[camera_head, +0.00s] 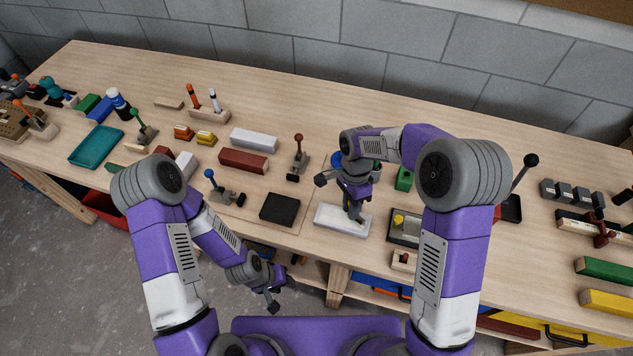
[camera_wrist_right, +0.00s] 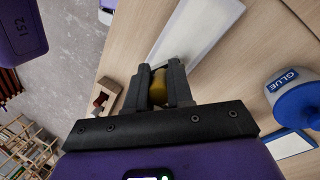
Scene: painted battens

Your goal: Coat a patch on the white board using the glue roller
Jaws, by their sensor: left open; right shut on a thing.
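The white board (camera_head: 328,217) lies flat near the table's front edge. It also shows in the right wrist view (camera_wrist_right: 196,28) as a pale panel with a lighter border. My right gripper (camera_head: 356,212) is low over the board, pointing down. In the right wrist view its fingers (camera_wrist_right: 160,88) are shut on a yellow part (camera_wrist_right: 158,88) that I take to be the glue roller. The rest of the roller is hidden, so contact with the board cannot be told. My left gripper (camera_head: 273,293) is open and empty, off the table's front edge.
A glue bottle (camera_wrist_right: 290,92) with a blue cap stands beside the board. A dark tray (camera_head: 405,239) with a yellow item lies right of it. A black block (camera_head: 280,209) lies to the left. A red-knobbed wooden block (camera_head: 403,261) is at the front edge.

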